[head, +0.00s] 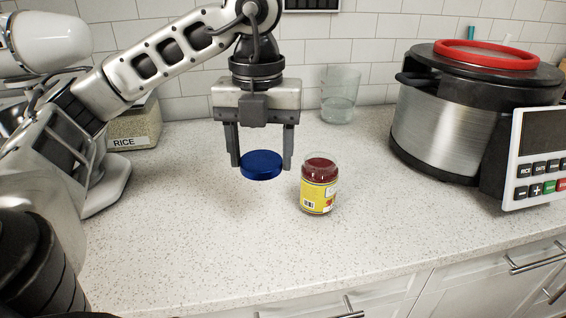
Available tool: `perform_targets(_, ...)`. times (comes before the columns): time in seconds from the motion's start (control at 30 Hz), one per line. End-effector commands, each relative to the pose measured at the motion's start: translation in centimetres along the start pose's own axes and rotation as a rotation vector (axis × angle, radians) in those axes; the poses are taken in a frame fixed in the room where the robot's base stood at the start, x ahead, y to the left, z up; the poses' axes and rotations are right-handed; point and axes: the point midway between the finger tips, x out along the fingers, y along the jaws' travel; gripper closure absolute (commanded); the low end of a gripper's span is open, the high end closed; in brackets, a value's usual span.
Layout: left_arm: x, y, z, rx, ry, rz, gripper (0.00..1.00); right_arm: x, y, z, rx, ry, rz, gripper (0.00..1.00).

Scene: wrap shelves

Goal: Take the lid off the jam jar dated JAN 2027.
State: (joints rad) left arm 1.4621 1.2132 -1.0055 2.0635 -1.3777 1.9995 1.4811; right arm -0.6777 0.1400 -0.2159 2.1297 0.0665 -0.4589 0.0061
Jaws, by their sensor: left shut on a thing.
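A jam jar (319,186) with a yellow label stands upright on the speckled counter, with no lid on it and dark red jam inside. The date on its label cannot be read from here. My left gripper (261,160) comes down from above and is shut on a round blue lid (261,167). The lid is held roughly level, to the left of the jar and apart from it. My right gripper is not in view.
A large steel cooker (440,131) with a red ring (487,54) on top stands at the right. A clear glass (340,95) stands by the tiled wall, and a rice container (136,125) at the left. The counter's front middle (240,235) is clear.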

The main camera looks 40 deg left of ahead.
Motion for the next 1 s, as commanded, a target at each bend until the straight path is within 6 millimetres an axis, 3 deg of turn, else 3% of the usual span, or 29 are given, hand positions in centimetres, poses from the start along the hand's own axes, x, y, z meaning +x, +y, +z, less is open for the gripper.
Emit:
perform_targets(0.1, -0.5, 0.6, -0.1, -0.185, 0.001, -0.004, 0.67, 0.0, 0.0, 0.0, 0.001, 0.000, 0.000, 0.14)
perform_targets(0.27, -0.4, 1.0, 0.4, -0.292, 0.004, -0.005, 0.67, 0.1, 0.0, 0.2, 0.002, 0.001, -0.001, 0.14)
perform_targets(0.37, 0.6, 1.3, 2.0, -0.304, 0.007, -0.004, 0.67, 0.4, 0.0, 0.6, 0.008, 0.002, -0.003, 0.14)
perform_targets(0.67, 3.5, 2.5, 9.3, -0.302, 0.006, -0.001, 0.68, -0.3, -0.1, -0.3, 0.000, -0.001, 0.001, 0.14)
perform_targets(0.8, 6.3, 2.8, 11.3, -0.298, 0.005, -0.002, 0.68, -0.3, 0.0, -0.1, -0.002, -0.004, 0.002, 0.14)
perform_targets(1.0, 8.2, 3.0, 12.8, -0.294, 0.004, -0.003, 0.68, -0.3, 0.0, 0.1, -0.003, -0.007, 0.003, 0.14)
